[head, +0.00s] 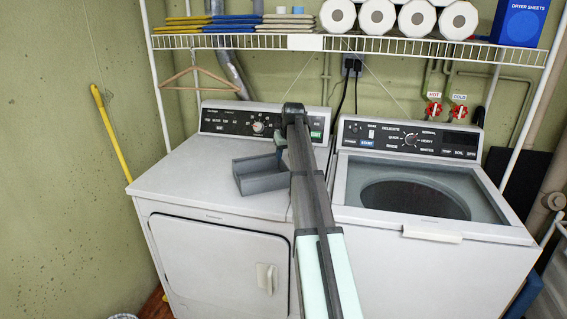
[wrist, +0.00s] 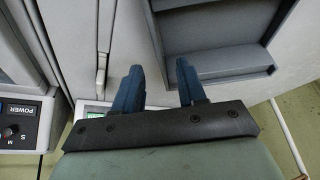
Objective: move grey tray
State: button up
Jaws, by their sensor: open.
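The grey tray (head: 264,183) is a small open box with a step in its wall height. It sits on the white dryer top (head: 190,180), just left of my arm in the head view. In the wrist view the tray (wrist: 222,67) fills the upper right. My gripper (wrist: 158,86) shows there with two dark blue fingers spread apart and nothing between them. The right finger appears close to the tray's edge; I cannot tell whether they touch. In the head view the arm's far end is near the dryer's control panel, and the fingers are mostly hidden.
A washer (head: 480,232) with a dark lid window stands right of the dryer, with a narrow gap between. Control panels rise behind both. A wire shelf (head: 220,41) with paper rolls, folded cloths and a blue box (head: 519,22) hangs above. A hanger (head: 200,78) dangles at left.

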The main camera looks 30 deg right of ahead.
jog(key=v, duration=0.7)
dwell(0.5)
